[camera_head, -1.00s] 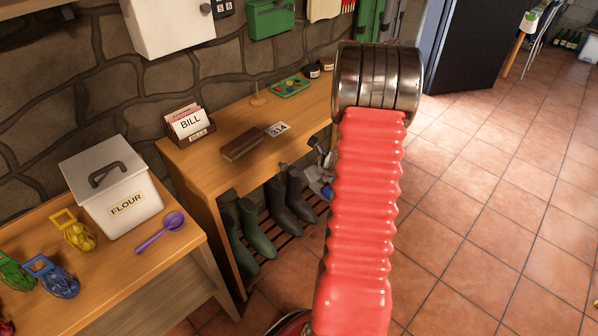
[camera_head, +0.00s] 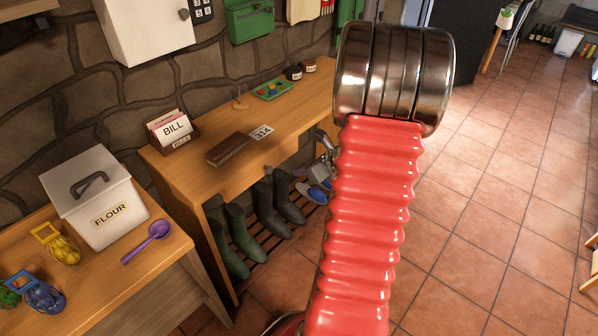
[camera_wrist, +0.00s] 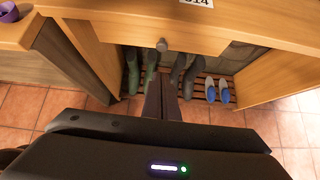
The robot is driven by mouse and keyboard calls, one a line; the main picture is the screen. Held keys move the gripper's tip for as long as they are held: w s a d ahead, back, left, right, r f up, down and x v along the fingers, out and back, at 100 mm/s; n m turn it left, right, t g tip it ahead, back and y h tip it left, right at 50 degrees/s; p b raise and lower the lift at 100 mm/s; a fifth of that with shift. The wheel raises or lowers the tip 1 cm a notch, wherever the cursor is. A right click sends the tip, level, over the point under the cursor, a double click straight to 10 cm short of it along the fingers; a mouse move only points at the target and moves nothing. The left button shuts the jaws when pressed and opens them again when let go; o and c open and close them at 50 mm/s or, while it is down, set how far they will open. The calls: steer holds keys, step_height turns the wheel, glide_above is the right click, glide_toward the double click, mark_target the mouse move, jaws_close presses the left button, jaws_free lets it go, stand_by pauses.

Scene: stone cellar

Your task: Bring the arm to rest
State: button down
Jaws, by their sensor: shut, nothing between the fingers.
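My arm (camera_head: 370,220), red and ribbed with a banded metal joint at its top, rises through the middle of the head view. In the wrist view my gripper (camera_wrist: 163,100) has its two dark fingers together, with nothing between them. It points toward the open space under the wooden desk (camera_wrist: 125,32), below a round drawer knob (camera_wrist: 162,45). The fingers look apart from the boots behind them. In the head view the arm hides most of the gripper.
Green boots (camera_head: 241,240), dark boots (camera_head: 279,205) and blue slippers (camera_head: 312,192) stand on a slatted rack under the desk. A flour bin (camera_head: 97,195) and a purple ladle (camera_head: 147,243) are on the left table. Tiled floor (camera_head: 490,200) lies open at right.

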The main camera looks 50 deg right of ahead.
stand_by(0.6)
steer(key=s+a+r+n+g+y, duration=0.2)
steer(key=s+a+n+g, duration=0.1)
steer(key=a+n, duration=0.7)
steer(key=s+a+r+n+g+y, duration=0.1)
steer(key=s+a+r+n+g, duration=0.15)
steer(key=a+n, duration=0.65)
steer(key=s+a+r+n+t+h, duration=0.1)
steer(key=s+a+r+n, duration=0.2)
steer(key=a+r+n, duration=0.4)
steer(key=s+a+r+n+h, duration=0.2)
steer(key=s+a+r+n, duration=0.2)
steer(key=a+r+n, duration=0.4)
steer(key=a+n, duration=0.2)
steer(key=a, duration=0.1)
steer(key=shift+a+r+t, duration=0.15)
steer(key=shift+a+t, duration=0.2)
